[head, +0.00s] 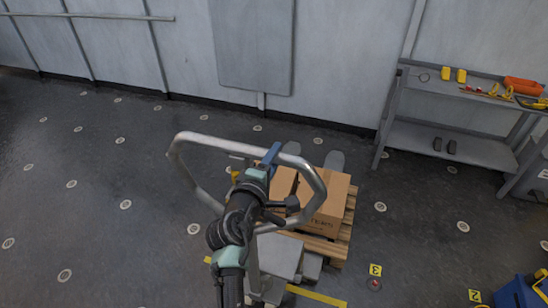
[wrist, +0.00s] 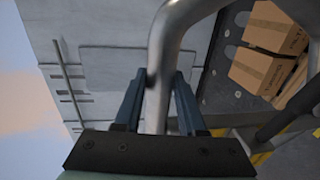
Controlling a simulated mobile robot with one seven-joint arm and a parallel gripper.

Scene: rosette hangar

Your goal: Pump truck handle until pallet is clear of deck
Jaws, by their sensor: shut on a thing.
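The truck handle (head: 205,190) is a grey metal loop standing above the pallet truck in the head view. My gripper (head: 270,158) is shut on the top bar of this loop. In the wrist view the handle tube (wrist: 157,90) passes between the two fingers of my gripper (wrist: 158,95). The wooden pallet (head: 342,235) lies behind the truck body (head: 280,254) and carries cardboard boxes (head: 325,205). The fork tips (head: 335,160) show past its far side. The gap between pallet and deck (head: 120,240) is too small to tell.
A grey shelf bench (head: 455,145) with yellow and orange items stands at the right wall. A numbered yellow marker (head: 376,270) is on the deck right of the truck. A blue bin (head: 517,293) is at the lower right. The deck at left is clear.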

